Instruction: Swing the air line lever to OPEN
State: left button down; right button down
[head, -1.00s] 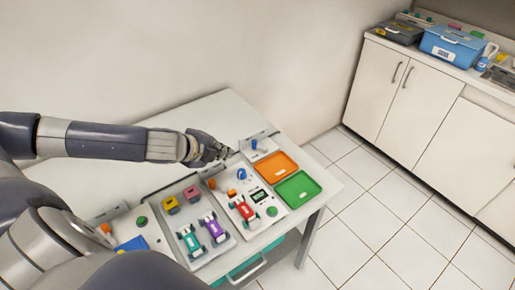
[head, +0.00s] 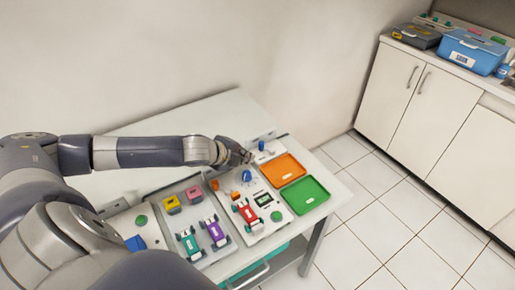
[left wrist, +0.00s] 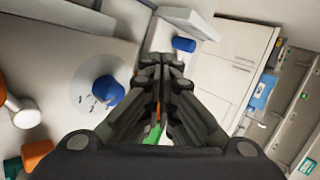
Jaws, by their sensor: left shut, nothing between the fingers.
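A small blue handle (head: 261,146) stands on a pale fixture at the back right of the table. In the left wrist view it looks like the blue cylinder (left wrist: 184,45) beyond my fingers. A blue dial knob (head: 247,176) sits on the white panel in front, and shows left of the fingers in the wrist view (left wrist: 108,90). I cannot read which one is labelled as the air line lever, nor its OPEN mark. My left gripper (head: 250,158) is shut and empty, above the panel's back edge, close to the blue handle. My right gripper is not in view.
An orange tray (head: 282,169) and a green tray (head: 305,195) lie right of the panel. A tray of coloured pieces (head: 217,252) is left. The table's back left is clear.

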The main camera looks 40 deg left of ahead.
aim_at(265, 150)
pick_arm(q)
jog(key=w, duration=0.1)
jog(key=w+f, duration=0.1)
jog(key=w, duration=0.1)
jog(key=w+f+p, duration=0.1)
jog(key=w, duration=0.1)
jog(key=shift+w+d, duration=0.1)
jog(key=shift+d, duration=0.05)
jog(key=shift+w+f, duration=0.1)
jog(key=shift+w, duration=0.5)
jog(key=shift+d+p, duration=0.1)
jog(key=shift+p, duration=0.2)
